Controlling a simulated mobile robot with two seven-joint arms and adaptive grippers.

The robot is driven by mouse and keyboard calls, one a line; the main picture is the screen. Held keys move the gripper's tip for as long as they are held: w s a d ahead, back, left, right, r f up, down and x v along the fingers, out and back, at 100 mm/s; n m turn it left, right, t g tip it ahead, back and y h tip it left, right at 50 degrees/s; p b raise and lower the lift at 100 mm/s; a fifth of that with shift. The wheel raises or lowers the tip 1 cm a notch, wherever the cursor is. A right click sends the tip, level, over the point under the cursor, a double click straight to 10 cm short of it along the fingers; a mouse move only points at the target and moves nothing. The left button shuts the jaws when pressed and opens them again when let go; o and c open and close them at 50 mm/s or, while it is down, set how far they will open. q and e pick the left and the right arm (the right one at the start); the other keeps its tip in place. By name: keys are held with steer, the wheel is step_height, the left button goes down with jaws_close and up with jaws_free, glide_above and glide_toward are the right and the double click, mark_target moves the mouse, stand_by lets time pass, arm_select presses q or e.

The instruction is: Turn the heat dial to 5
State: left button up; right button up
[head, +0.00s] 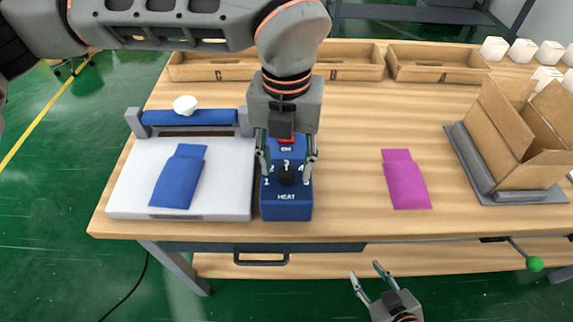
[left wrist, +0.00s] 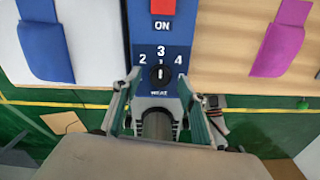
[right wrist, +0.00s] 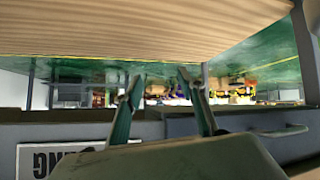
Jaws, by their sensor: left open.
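The blue heat control box (head: 287,212) stands on the table at the right end of the white press. Its black heat dial (head: 287,175) sits among white numbers above the word HEAT. In the left wrist view the dial (left wrist: 160,73) has a small white mark that appears to point up at 3. A red switch (left wrist: 163,7) is above it, by the word ON. My left gripper (head: 286,181) points down over the box, open, with one finger on each side of the dial; contact cannot be told. My right gripper (head: 365,269) is open and empty, in front of the table and below its top.
The white press (head: 125,190) carries a blue pouch (head: 178,178). A magenta pouch (head: 406,180) lies on the table to the right. An open cardboard box (head: 515,135) is at the far right. Wooden trays (head: 435,65) line the back. A green-knobbed lever (head: 535,264) sticks out at the front right.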

arm_select(q)
steer(key=shift+f, duration=0.65)
arm_select(e)
steer(key=shift+w+r, duration=0.15)
steer(key=shift+w, duration=0.1)
arm_select(q)
steer(key=c, duration=1.1)
